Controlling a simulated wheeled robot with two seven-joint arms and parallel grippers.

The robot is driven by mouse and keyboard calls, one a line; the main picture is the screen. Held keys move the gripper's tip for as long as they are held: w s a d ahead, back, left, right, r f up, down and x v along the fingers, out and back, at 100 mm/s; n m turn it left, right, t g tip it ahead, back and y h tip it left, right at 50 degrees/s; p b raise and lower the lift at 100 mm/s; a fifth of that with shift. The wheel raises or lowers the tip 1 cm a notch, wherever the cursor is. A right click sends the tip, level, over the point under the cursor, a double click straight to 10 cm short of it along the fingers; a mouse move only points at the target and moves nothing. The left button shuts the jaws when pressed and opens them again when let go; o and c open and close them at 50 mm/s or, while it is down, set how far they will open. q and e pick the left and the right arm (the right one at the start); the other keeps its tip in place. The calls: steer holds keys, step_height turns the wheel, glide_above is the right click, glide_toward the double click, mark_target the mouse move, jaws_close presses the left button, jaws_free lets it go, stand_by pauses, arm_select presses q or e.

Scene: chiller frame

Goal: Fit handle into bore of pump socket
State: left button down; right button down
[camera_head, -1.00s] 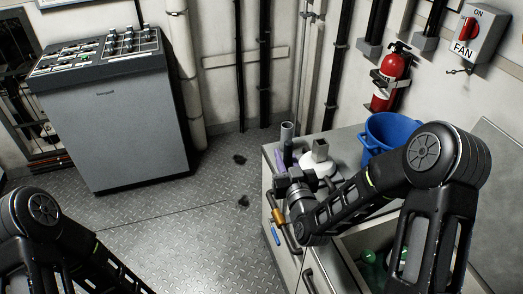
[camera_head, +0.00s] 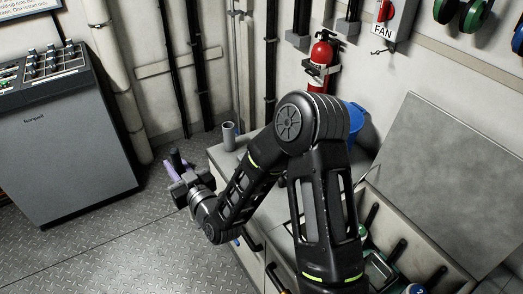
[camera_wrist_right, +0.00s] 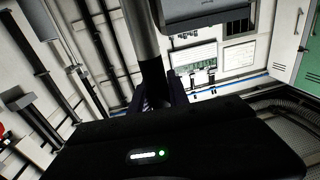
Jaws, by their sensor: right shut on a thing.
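My right gripper (camera_head: 178,168) is at the end of the right arm, beyond the left edge of the cabinet top. It is shut on a slim thing, probably the handle; a purple part shows at the jaws. In the right wrist view a grey bar, probably the handle (camera_wrist_right: 139,32), runs up from between the dark fingers (camera_wrist_right: 155,88). An upright grey tube with an open top (camera_head: 229,136) stands at the cabinet's far left corner, apart from the gripper. I cannot tell whether it is the pump socket. My left gripper is out of view.
The cabinet top (camera_head: 228,159) is largely hidden behind my right arm. A blue bucket (camera_head: 355,120) is partly hidden. An open bin with green items (camera_head: 380,268) lies right. A fire extinguisher (camera_head: 319,62) hangs on the wall. A grey console (camera_head: 62,150) stands left, with clear floor (camera_head: 150,235) between.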

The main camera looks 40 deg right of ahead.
steer(key=w+d+r+m+g+h+b, duration=0.1)
steer(key=d+r+h, duration=0.3)
steer(key=d, duration=0.7)
steer(key=w+d+r+m+g+h+b, duration=0.1)
steer(key=w+d+r+m+h, duration=0.1)
steer(key=d+r, duration=0.5)
steer(key=w+d+r+m+g+h+b, duration=0.2)
steer(key=d+r+m+h, duration=0.3)
steer(key=d, duration=1.2)
steer(key=shift+w+r+h, duration=0.25)
steer(key=shift+r+h, duration=0.05)
steer(key=shift+r, duration=0.2)
step_height(320, 180, down, 6)
steer(key=shift+f+b, duration=0.15)
steer(key=shift+b, duration=0.15)
